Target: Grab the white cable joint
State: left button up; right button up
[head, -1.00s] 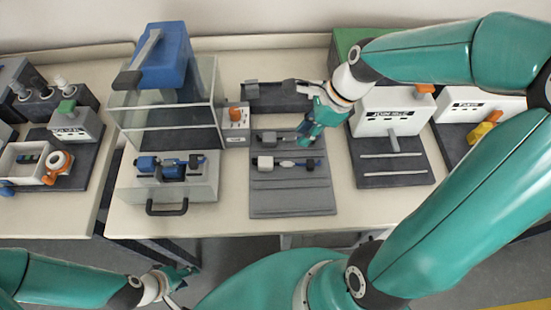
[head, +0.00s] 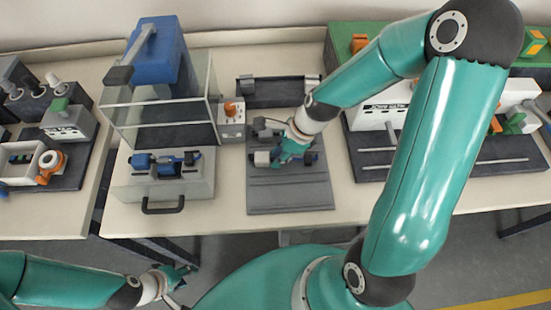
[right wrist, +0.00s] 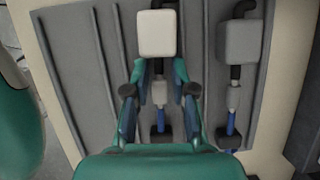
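Two cable assemblies lie on the grey ridged board (head: 290,197) at the table's middle. In the right wrist view the front one has a pale box (right wrist: 156,33), a small white cable joint (right wrist: 160,93) and a blue end. My right gripper (right wrist: 160,80) points down over it, with its fingers open on either side of the white joint and a gap showing. In the head view this gripper (head: 290,152) hides most of the front assembly. The rear assembly's joint (right wrist: 233,97) lies beside it, outside the fingers. My left gripper (head: 183,283) is low in front of the table, open and empty.
A clear-walled machine with a blue top (head: 160,52) and a front handle stands left of the board. A dark rack (head: 278,92) stands behind it. White stations (head: 382,115) stand to the right. The board's front part is bare.

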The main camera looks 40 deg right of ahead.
jog(key=shift+f, duration=0.15)
grip_shut()
jog(key=shift+w, duration=0.1)
jog(key=shift+r, duration=0.2)
